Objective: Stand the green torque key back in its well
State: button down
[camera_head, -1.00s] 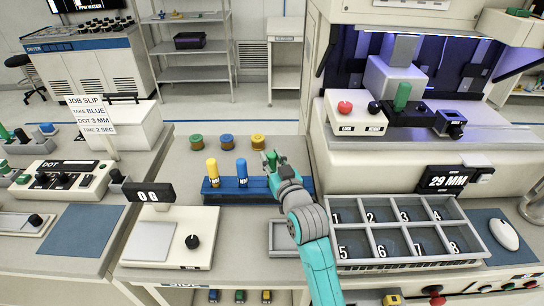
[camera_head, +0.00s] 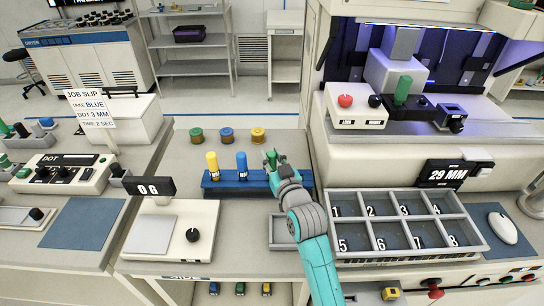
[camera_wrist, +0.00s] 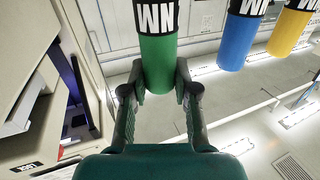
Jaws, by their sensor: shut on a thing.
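The green torque key (camera_wrist: 158,62) is between the two fingers of my gripper (camera_wrist: 158,88) in the wrist view, with a black-and-white label band above the fingers. In the head view my gripper (camera_head: 272,158) is over the right part of the blue rack (camera_head: 222,184), and a little green shows between its fingers. A yellow key (camera_head: 212,164) and a blue key (camera_head: 242,165) stand upright in the rack to the left. The well under my gripper is hidden, so I cannot tell whether the green key touches it.
Several spools stand behind the rack, among them a yellow one (camera_head: 258,134). A scale (camera_head: 168,230) is at front left. A small grey tray (camera_head: 283,232) is partly behind my arm. A numbered compartment tray (camera_head: 408,256) is to the right.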

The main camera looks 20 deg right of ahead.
jog(key=c, duration=0.8)
grip_release()
jog(key=s, duration=1.2)
jog(key=shift+d, duration=0.2)
